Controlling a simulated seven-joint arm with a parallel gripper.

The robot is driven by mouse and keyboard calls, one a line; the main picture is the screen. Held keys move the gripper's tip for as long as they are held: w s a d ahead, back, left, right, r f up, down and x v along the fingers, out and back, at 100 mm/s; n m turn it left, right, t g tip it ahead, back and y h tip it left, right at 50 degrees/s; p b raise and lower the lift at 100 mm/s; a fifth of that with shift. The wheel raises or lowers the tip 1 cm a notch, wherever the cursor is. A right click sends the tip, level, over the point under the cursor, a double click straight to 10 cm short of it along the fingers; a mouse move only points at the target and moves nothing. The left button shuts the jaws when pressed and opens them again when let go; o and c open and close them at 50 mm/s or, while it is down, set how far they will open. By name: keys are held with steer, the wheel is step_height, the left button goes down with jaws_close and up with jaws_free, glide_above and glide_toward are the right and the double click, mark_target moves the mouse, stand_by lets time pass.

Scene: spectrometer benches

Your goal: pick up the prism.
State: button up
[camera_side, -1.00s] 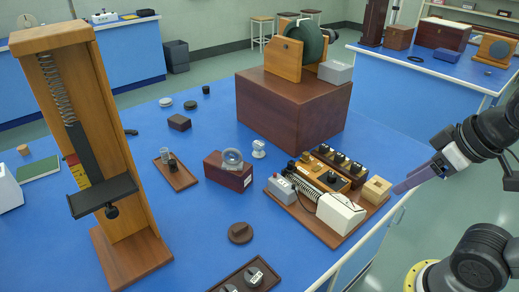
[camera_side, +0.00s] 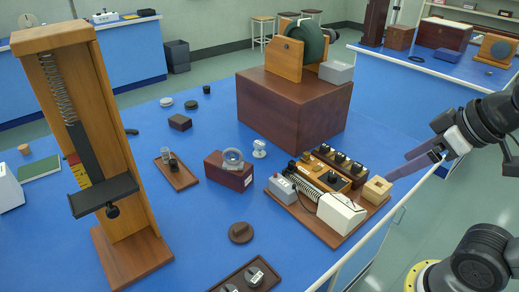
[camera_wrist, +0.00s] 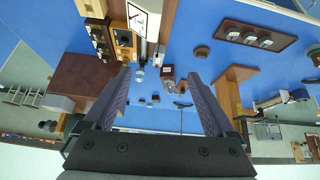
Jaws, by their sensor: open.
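My gripper (camera_side: 398,167) is open and empty, in the air beyond the right edge of the blue bench. Its two long purple-grey fingers stand well apart in the wrist view (camera_wrist: 158,76). I cannot pick out the prism for certain. A round clear glass piece (camera_side: 232,156) shows at a dark red box (camera_side: 228,178) in the middle of the bench. A small pale piece on a foot (camera_side: 259,149) stands just right of it. Both are far from the fingers and touch nothing of mine.
A wooden board with instruments (camera_side: 332,238) lies between my gripper and the bench middle. A large brown box (camera_side: 290,112) stands behind. A tall wooden spring stand (camera_side: 140,205) rises at left. A small tray with cylinders (camera_side: 182,180) is left of centre.

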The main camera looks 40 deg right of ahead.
steer(key=w+r+t, duration=0.1)
steer(key=w+r, duration=0.6)
steer(key=w, duration=0.2)
steer(key=g, duration=0.3)
glide_above(261, 144)
steer(key=s, duration=0.4)
step_height(261, 144, down, 23)
steer(key=shift+n, duration=0.4)
steer(key=x, duration=0.7)
steer(key=shift+s+f, duration=0.2)
steer(key=shift+x, duration=3.05)
steer(key=shift+w+d+r, duration=0.1)
jaws_close()
